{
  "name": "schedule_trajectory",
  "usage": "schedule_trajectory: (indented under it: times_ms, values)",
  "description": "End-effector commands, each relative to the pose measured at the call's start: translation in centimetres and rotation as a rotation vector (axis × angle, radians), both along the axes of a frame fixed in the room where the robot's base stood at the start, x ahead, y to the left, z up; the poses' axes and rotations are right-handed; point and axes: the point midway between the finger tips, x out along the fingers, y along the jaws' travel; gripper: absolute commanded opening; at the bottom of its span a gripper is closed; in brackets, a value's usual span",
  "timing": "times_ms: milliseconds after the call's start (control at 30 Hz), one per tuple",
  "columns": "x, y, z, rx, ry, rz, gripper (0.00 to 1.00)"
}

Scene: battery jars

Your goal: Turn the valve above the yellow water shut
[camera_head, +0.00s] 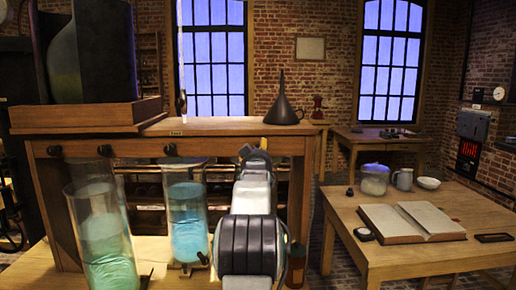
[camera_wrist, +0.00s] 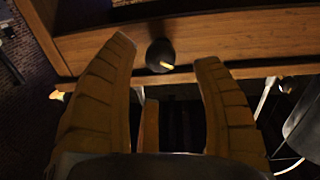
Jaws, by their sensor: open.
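My gripper (camera_wrist: 167,50) is open and empty, with its two tan ribbed fingers apart. A round black valve knob (camera_wrist: 160,55) with a short yellow mark sits on the wooden rail ahead, between the fingertips in the picture. Gaps show on both sides, so neither finger visibly touches it. In the head view my gripper (camera_head: 254,155) is at the rail's right part, and my arm hides most of what stands below. Jars of green water (camera_head: 108,245) and blue water (camera_head: 187,225) stand to the left. I cannot make out the yellow water clearly behind my arm.
Other black knobs (camera_head: 170,150) line the wooden rail (camera_head: 220,146) to the left. A dark funnel (camera_head: 284,108) stands on the shelf above. A table (camera_head: 350,205) with an open book (camera_head: 412,222) stands at right. Open floor lies between.

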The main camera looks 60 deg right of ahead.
Motion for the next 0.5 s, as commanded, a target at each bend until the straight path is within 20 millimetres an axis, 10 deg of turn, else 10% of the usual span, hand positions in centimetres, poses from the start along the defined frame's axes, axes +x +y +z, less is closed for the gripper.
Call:
schedule_trajectory:
  times_ms: [500]
  values:
    - [2.3,-4.2,0.2,0.001,-0.003,0.000,0.60]
